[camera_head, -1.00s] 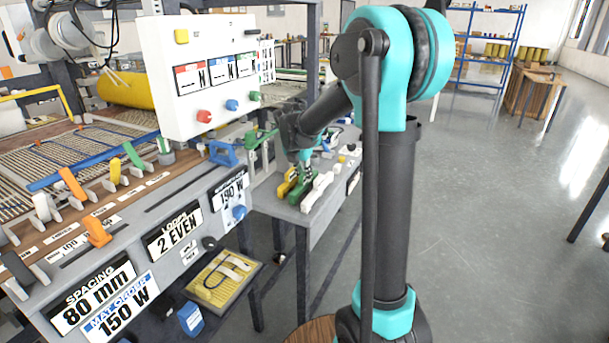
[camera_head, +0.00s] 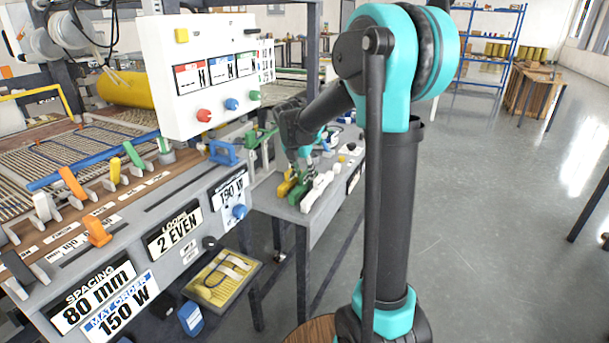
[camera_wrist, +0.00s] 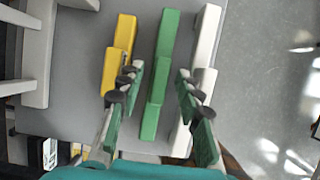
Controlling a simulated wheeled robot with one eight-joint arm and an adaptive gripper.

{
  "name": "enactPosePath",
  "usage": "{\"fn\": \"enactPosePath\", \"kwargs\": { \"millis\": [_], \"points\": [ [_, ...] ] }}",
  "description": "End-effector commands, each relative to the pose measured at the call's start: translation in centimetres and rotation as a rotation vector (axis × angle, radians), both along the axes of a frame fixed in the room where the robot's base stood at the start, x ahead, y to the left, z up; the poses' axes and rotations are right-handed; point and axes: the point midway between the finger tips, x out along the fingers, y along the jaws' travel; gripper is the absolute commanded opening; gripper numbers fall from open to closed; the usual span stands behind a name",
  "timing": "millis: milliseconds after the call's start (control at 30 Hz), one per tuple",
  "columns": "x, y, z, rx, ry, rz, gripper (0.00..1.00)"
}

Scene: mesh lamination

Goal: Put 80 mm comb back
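A green comb-like bar (camera_wrist: 160,85) lies on a grey side table between a yellow bar (camera_wrist: 120,50) and a white bar (camera_wrist: 200,75). In the head view the green bar (camera_head: 299,190) stands among the same group, partly hidden by my gripper (camera_head: 300,168). In the wrist view my gripper (camera_wrist: 160,85) is open, its fingers on either side of the green bar with a gap to it. The left finger is close to the yellow bar, the right finger overlaps the white bar. I cannot read which bar is the 80 mm comb.
A white control panel (camera_head: 200,75) stands left of the arm. The long bench bears an "80 mm" spacing sign (camera_head: 93,297) and several coloured levers. A blue block (camera_head: 223,152) sits at the bench's right end. Open floor (camera_head: 490,200) lies to the right.

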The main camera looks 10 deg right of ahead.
Motion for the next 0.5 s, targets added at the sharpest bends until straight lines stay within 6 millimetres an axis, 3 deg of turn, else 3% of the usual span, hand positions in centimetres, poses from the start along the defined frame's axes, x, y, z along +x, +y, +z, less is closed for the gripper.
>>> {"fn": "enactPosePath", "kwargs": {
  "millis": [500],
  "points": [
    [-3.1, 2.2, 8.8, 0.000, 0.000, 0.001, 0.35]
  ]
}}
